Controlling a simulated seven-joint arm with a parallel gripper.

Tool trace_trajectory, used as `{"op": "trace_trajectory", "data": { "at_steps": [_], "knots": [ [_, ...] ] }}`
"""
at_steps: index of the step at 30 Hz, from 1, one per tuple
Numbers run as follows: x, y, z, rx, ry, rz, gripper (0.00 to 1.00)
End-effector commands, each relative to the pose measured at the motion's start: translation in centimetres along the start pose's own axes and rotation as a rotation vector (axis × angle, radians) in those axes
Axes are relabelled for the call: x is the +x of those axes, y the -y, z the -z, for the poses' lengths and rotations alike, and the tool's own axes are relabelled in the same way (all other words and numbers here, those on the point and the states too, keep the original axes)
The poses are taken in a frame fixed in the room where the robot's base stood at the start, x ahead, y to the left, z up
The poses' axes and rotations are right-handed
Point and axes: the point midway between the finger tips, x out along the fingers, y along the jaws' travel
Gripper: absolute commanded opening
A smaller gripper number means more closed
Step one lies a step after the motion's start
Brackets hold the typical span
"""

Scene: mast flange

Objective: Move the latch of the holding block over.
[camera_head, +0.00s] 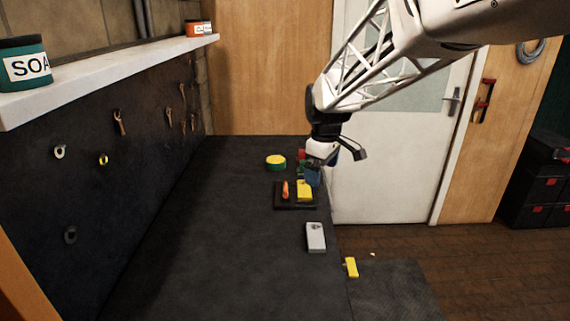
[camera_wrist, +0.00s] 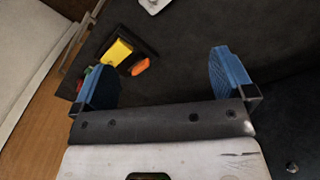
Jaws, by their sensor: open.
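The holding block is a dark base (camera_head: 281,204) on the dark bench with a yellow block (camera_head: 304,190) and an orange latch-like piece (camera_head: 285,190) on top. In the wrist view the base (camera_wrist: 147,49), yellow block (camera_wrist: 117,52) and orange piece (camera_wrist: 140,66) lie beyond the fingers, between them in the picture and closer to the left one. My gripper (camera_head: 316,174) is above the far right side of the base, its blue fingers partly covering that side in the head view. In the wrist view my gripper (camera_wrist: 166,80) is open, with nothing between its fingertips.
Red and green items (camera_head: 302,157) behind my gripper are partly hidden. A grey box (camera_head: 316,237) lies nearer, and a yellow piece (camera_head: 351,267) is at the bench's right edge. The bench's left side is clear.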

Motion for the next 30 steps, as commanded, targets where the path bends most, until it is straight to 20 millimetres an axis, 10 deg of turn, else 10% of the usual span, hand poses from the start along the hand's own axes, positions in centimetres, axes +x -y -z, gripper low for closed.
{"op": "trace_trajectory", "data": {
  "at_steps": [30],
  "knots": [
    [11.8, -9.6, 17.2, -0.57, 0.032, 0.078, 1.0]
  ]
}}
